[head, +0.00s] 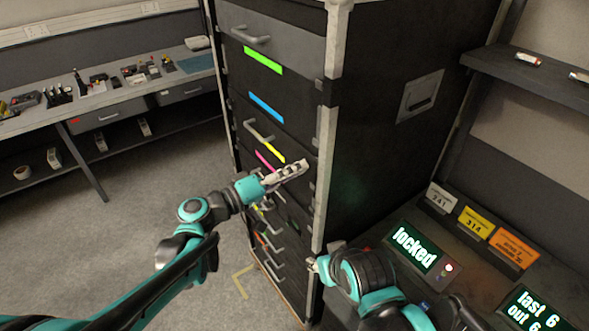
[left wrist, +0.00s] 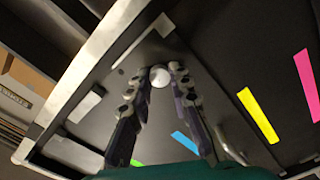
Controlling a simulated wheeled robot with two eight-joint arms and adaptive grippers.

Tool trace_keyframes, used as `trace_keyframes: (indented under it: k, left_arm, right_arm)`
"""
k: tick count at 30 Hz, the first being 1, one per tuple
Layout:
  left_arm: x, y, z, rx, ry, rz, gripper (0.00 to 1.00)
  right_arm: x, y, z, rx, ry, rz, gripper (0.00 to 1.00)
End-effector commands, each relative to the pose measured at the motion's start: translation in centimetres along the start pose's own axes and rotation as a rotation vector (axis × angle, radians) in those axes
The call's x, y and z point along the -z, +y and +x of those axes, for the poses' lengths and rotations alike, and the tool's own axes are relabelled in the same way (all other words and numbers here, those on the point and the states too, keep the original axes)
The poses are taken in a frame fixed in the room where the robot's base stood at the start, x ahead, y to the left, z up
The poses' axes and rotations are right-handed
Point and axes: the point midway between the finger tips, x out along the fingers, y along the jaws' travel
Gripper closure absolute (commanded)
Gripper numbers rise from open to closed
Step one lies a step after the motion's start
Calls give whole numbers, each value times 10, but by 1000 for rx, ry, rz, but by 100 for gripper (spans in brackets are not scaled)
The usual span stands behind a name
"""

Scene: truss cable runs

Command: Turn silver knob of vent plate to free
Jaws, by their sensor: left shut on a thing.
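The silver knob (left wrist: 160,77) shows in the left wrist view as a small round pale disc on a dark panel of the cabinet. My left gripper (left wrist: 160,80) is shut on it, one finger on each side. In the head view, my left gripper (head: 298,168) is at the cabinet front, beside the corner post, and hides the knob. I cannot make out the vent plate's outline. My right gripper (head: 316,263) is low by the cabinet's corner post, partly hidden by its own wrist; its jaws are unclear.
The tall black cabinet (head: 398,57) has drawers with handles and coloured strips. A screen (head: 414,246) reads "locked" beside a red light (head: 449,267). Numbered tags (head: 476,222) stand on the right bench. A workbench (head: 110,97) with small items is at the left. Floor between is open.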

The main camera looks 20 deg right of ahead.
Motion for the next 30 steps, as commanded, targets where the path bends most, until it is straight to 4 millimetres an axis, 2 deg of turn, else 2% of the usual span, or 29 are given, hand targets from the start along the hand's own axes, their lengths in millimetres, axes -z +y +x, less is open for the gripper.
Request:
trace_keyframes:
  k: [18, 30]
  left_arm:
    - [0, -1, 0, 1, 1, -562, 100]
    - [0, -1, 0, 1, 1, -774, 100]
  right_arm:
    - [2, 0, -4, 0, 0, 0, 60]
    - [3, 0, -4, 0, 0, 0, 60]
